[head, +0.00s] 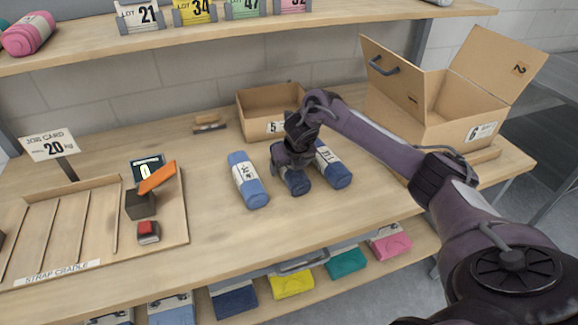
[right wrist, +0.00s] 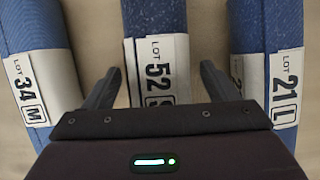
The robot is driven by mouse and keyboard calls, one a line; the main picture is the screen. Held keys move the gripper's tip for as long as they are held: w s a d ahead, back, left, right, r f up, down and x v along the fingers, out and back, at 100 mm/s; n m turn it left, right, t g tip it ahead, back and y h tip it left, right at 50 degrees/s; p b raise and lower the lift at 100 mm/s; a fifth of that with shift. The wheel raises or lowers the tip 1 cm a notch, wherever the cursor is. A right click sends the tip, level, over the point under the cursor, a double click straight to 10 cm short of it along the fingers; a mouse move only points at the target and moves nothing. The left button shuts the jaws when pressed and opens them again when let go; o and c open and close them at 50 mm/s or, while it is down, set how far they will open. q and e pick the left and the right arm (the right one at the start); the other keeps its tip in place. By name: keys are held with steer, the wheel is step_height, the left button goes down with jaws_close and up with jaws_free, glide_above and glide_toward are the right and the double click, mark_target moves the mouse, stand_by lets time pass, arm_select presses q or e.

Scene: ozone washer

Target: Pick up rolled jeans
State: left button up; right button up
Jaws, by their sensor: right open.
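Three blue rolled jeans with white paper bands lie side by side on the wooden bench. The left roll (head: 249,182), marked LOT 34 M, also shows in the right wrist view (right wrist: 30,60). The middle roll (head: 296,183), marked LOT 52 S, is partly hidden by my right gripper in the head view; it shows in the right wrist view (right wrist: 157,45). The right roll (head: 335,172), marked LOT 21 L, is at the right in the wrist view (right wrist: 262,35). My right gripper (right wrist: 160,82) is open, with one finger on each side of the middle roll and gaps showing.
An open carton (head: 250,98) numbered 5 and a larger open carton (head: 445,125) numbered 6 stand behind. A slatted strap cradle (head: 70,215) with a display and red button (head: 148,228) is at left. An upper shelf (head: 250,34) overhangs the back. Bench front is clear.

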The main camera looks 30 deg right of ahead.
steer(key=shift+c, duration=0.3)
steer(key=shift+r, duration=0.1)
steer(key=c, duration=1.2)
steer(key=shift+w+r, duration=0.1)
steer(key=shift+c, duration=0.3)
step_height(320, 180, up, 7)
steer(key=shift+r, duration=0.15)
step_height(320, 180, up, 12)
steer(key=p, duration=0.6)
steer(key=shift+r, duration=0.2)
